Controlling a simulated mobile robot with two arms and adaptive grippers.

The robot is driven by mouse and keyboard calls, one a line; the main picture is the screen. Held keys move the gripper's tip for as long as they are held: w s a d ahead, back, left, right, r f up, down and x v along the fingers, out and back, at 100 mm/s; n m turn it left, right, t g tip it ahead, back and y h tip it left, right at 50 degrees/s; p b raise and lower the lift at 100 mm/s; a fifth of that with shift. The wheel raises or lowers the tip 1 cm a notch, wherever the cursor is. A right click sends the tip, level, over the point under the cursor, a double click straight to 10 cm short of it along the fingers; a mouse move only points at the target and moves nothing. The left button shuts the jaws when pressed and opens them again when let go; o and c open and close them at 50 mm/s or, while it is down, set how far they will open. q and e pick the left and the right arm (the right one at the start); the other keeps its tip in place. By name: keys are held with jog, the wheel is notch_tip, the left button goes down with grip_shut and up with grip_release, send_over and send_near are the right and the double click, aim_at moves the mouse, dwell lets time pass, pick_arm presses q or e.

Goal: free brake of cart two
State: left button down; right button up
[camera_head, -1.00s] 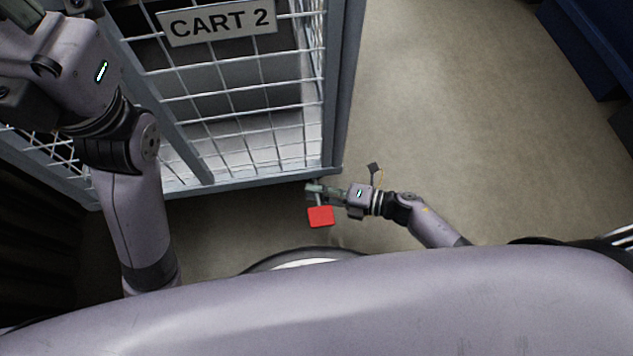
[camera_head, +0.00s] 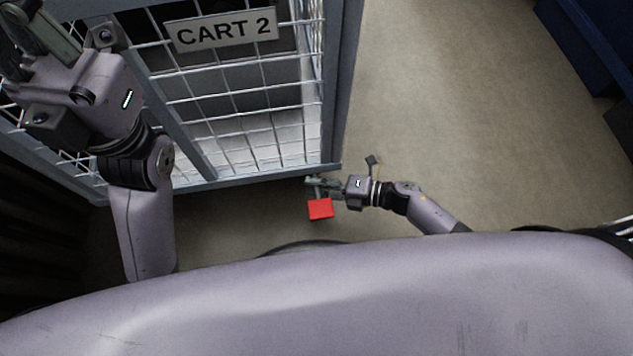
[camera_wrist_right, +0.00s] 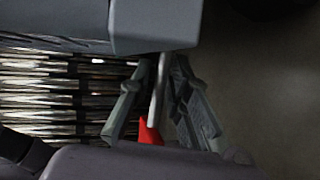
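Cart two (camera_head: 341,80) is a grey-framed wire-mesh cart with a "CART 2" sign (camera_head: 222,30). Its red brake pedal (camera_head: 320,209) sticks out low at the cart's near right corner, on a thin grey rod. My right gripper (camera_head: 312,183) is at this rod, just above the pedal in the picture. In the right wrist view, my right gripper's fingers (camera_wrist_right: 162,70) are apart, one on each side of the rod (camera_wrist_right: 156,92). Part of the red pedal (camera_wrist_right: 149,131) shows between them. My left gripper (camera_head: 30,40) is at the upper left, partly cut off; its fingertips are not clear.
The floor (camera_head: 450,110) right of the cart is clear. Dark blue objects (camera_head: 590,45) stand at the upper right. My left arm hangs in front of the cart's left part. A dark ribbed surface (camera_head: 35,225) lies at the lower left.

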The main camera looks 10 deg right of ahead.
jog(key=shift+o, duration=1.1)
jog(key=v, duration=1.2)
jog(key=shift+w, duration=0.1)
